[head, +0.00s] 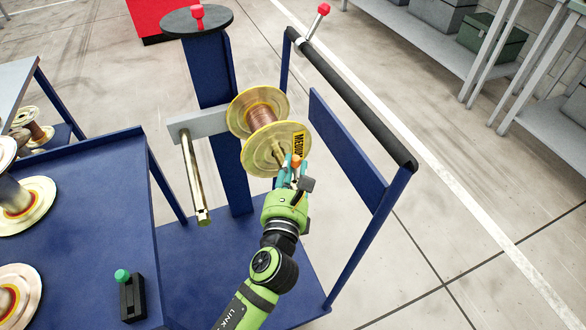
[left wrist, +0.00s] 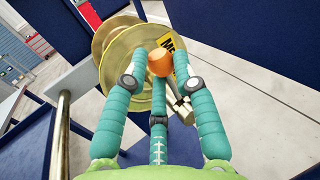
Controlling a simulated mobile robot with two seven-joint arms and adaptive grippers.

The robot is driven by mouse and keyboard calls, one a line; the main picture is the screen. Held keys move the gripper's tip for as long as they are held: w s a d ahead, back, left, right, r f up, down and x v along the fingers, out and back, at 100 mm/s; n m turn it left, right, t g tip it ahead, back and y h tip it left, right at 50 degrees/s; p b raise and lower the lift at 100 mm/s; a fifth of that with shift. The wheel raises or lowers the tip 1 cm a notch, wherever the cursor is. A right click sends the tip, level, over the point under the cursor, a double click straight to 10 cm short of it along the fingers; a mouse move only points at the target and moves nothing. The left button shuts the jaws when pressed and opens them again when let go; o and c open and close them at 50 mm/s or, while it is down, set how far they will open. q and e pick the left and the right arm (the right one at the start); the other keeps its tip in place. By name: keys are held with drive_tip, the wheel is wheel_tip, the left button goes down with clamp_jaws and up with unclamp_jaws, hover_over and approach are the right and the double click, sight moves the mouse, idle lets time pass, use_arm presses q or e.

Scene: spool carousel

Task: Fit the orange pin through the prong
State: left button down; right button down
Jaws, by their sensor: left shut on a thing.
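The orange pin (head: 296,160) has a rounded orange head and is held between the fingertips of my left gripper (head: 292,175). In the left wrist view the orange pin (left wrist: 160,62) sits between the three teal fingers of the left gripper (left wrist: 158,75). The prong (head: 279,154) carries a brass-coloured spool (head: 249,155) with copper winding and a yellow label. The prong's end (left wrist: 181,105) shows beside and below the pin in the wrist view. The pin's shank is hidden, so I cannot tell whether it is in the prong. My right gripper is not in view.
An empty prong (head: 195,180) sticks out left of the spool. A black handle bar (head: 355,100) on a blue frame stands to the right. A blue cart (head: 90,230) at left holds spools and a black block (head: 132,300) with a green knob. Open floor lies at right.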

sight(294, 177)
use_arm(q)
drive_tip(key=shift+p, duration=0.7)
idle(1.1)
drive_tip(key=shift+f+b, duration=2)
drive_tip(key=shift+f, duration=0.35)
drive_tip(key=c, duration=0.9)
unclamp_jaws()
drive_tip(key=shift+s, duration=0.1)
drive_tip(key=shift+f, duration=0.15)
drive_tip(key=shift+s+f, duration=0.1)
drive_tip(key=shift+s, duration=0.45)
drive_tip(key=s, duration=0.3)
drive_tip(key=s+a, duration=0.1)
drive_tip(key=s, duration=0.6)
drive_tip(key=shift+s+a+r, duration=0.3)
drive_tip(key=shift+a+r, duration=0.05)
drive_tip(key=shift+a, duration=0.05)
